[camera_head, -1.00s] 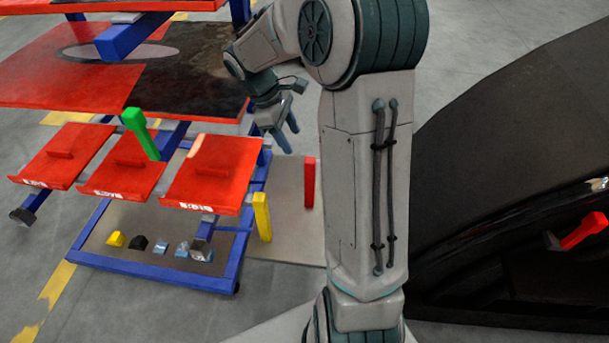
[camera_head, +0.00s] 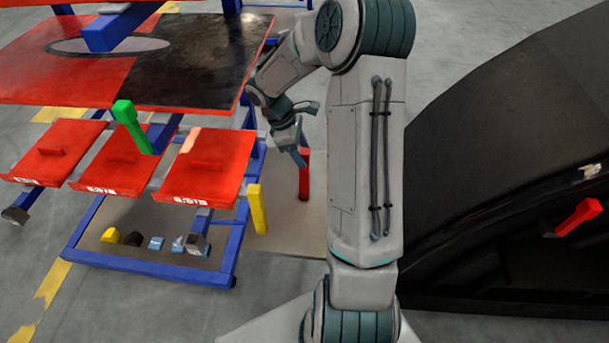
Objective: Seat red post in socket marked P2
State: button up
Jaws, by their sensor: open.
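A red post (camera_head: 304,182) stands upright beside the right side of the blue-framed cart. My gripper (camera_head: 301,157) is open at the top of this post, in front of part of it; I cannot tell whether the fingers touch it or are around it. A second red post (camera_head: 580,216) sticks out, tilted, from the dark nosecone (camera_head: 500,170) at the right. A green post (camera_head: 131,126) and a yellow post (camera_head: 258,208) are at the cart. No P2 mark can be read; the labels on the red trays are too small.
The blue cart frame (camera_head: 150,267) holds red trays (camera_head: 208,165) and, on its lower shelf, several small blocks (camera_head: 157,243). A red and black panel (camera_head: 190,75) lies above. My arm covers the middle of the view. Grey floor (camera_head: 110,310) is clear in front of the cart.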

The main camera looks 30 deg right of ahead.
aim_at(307, 161)
jog(key=x, duration=0.4)
jog(key=shift+s, duration=0.25)
grip_shut()
jog(key=shift+r, duration=0.1)
